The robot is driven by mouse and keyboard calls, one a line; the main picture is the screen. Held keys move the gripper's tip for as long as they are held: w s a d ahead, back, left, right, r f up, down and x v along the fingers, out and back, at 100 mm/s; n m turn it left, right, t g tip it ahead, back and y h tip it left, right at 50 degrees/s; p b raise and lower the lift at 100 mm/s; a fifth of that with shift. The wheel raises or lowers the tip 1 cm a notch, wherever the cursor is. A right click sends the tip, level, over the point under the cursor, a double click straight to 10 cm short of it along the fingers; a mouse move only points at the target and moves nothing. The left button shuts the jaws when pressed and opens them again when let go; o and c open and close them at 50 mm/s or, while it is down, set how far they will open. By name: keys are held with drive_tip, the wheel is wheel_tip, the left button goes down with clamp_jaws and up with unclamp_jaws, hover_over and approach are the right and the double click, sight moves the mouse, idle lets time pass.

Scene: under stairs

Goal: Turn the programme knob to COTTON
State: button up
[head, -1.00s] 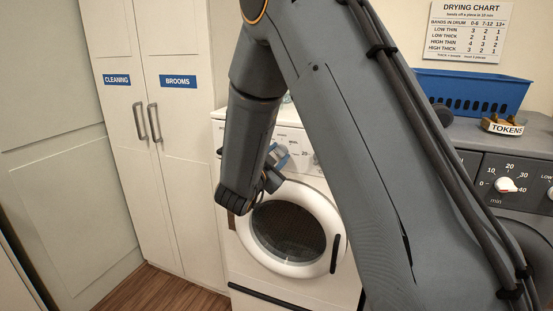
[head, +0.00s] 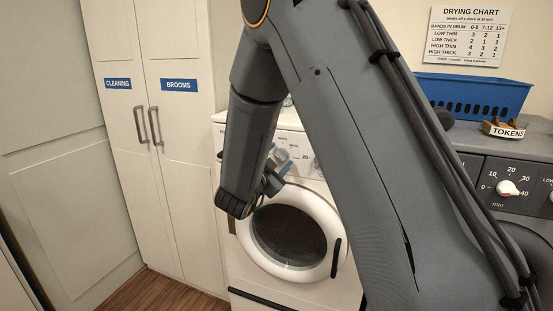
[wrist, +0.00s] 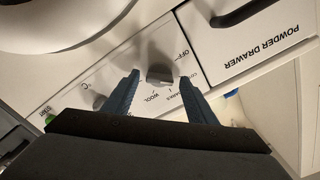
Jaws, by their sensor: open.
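The programme knob (wrist: 160,74) is a grey knob on the white washer panel. In the wrist view it sits between the two blue fingers of my gripper (wrist: 159,77), which are open on either side of it. I cannot tell whether a finger touches it. Labels OFF, WOOL and part of others show around it, upside down; COTTON is not fully readable, and I cannot tell the knob's exact setting. In the head view the washer (head: 300,185) stands behind my arm, with my gripper (head: 281,163) at its panel; my arm hides much of the panel.
The powder drawer (wrist: 250,40) with a dark handle lies beside the knob. A second knob (wrist: 100,101) and a green button (wrist: 49,119) are on the other side. The dryer (head: 470,135) at right carries a blue basket (head: 475,90) and a tokens tray (head: 503,129).

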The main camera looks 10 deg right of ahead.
drive_tip(key=b+v, duration=0.1)
drive_tip(key=v, duration=0.6)
drive_tip(key=shift+s+a, duration=0.2)
drive_tip(key=shift+s, duration=0.05)
drive_tip(key=s+a+f+n+g+y, duration=0.3)
drive_tip(key=s+f+n+g+y, duration=0.2)
drive_tip(key=f+n+y, duration=0.45)
drive_tip(key=s+d+f+n+g, duration=0.1)
drive_tip(key=s+d+n+g, duration=0.1)
drive_tip(key=s, duration=0.6)
drive_tip(key=s+d+f+n+g, duration=0.1)
drive_tip(key=s+g, duration=0.3)
drive_tip(key=s, duration=0.4)
drive_tip(key=s+d+f+n+g+y, duration=0.1)
drive_tip(key=s+d+f+n+g, duration=0.1)
drive_tip(key=s, duration=0.6)
drive_tip(key=shift+s+d+f+n+g, duration=0.3)
drive_tip(key=shift+s+d+n+g, duration=0.1)
drive_tip(key=shift+d+g, duration=0.4)
